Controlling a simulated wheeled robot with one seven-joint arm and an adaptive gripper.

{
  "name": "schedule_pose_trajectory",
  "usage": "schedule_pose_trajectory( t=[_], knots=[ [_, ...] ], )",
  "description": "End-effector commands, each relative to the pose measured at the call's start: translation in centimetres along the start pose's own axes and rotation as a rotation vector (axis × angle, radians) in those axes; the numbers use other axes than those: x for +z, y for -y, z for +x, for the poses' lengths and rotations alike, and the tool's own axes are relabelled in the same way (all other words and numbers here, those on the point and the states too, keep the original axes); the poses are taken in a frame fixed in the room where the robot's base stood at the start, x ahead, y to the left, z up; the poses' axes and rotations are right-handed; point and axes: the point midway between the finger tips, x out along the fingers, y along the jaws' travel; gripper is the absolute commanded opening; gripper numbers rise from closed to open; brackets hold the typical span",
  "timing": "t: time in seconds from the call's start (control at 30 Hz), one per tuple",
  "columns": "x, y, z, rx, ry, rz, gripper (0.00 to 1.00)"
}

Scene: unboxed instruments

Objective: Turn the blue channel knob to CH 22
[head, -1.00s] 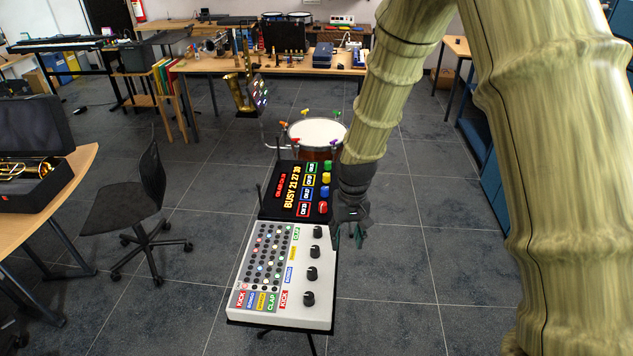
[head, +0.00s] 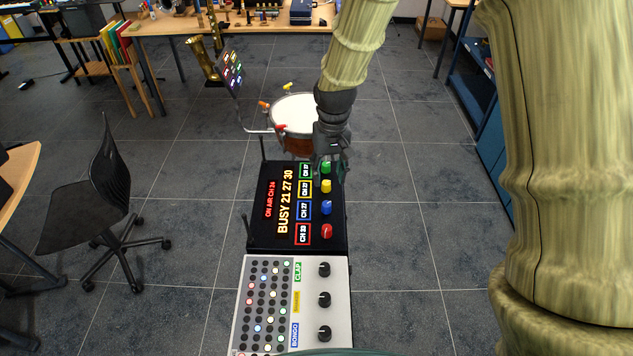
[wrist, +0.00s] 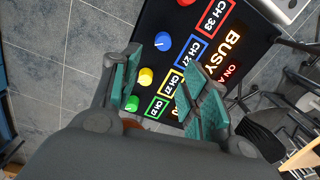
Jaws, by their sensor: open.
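The blue channel knob (head: 326,208) is on the right edge of a black wireless panel (head: 262,235), between the red knob (head: 327,231) and the yellow knob (head: 326,186). The blue-framed display (head: 304,211) beside it reads CH 27. In the wrist view, the blue knob (wrist: 163,42) stands upright with a pale pointer mark, beyond the fingertips. My gripper (wrist: 168,80) is open and empty, its teal-padded fingers spread above the panel, with the yellow knob (wrist: 146,76) showing between them. In the head view, my gripper (head: 330,172) hangs by the green knob (head: 326,167), partly hiding that end.
The panel shows BUSY 21 27 30 and a red ON AIR line. Two antennas stand on its left side. A grey drum machine (head: 340,290) with black knobs adjoins it in front. A drum (head: 293,112) stands just behind. Open floor lies right; a chair (head: 105,195) is left.

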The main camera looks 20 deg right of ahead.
Motion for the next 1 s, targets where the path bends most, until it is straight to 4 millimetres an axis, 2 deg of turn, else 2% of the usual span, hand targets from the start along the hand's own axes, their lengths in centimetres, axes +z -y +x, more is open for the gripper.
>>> schedule_pose_trajectory(
  t=[0.17,0.3,0.7,1.0],
  knots=[
    [1.4,0.3,0.0,-0.001,-0.011,-0.008,0.45],
    [1.9,0.6,1.1,-0.001,-0.015,-0.013,0.45],
    [-0.8,0.8,7.2,0.001,0.010,-0.011,0.45],
    [-0.3,0.6,9.7,0.001,0.004,-0.008,0.45]
  ],
)
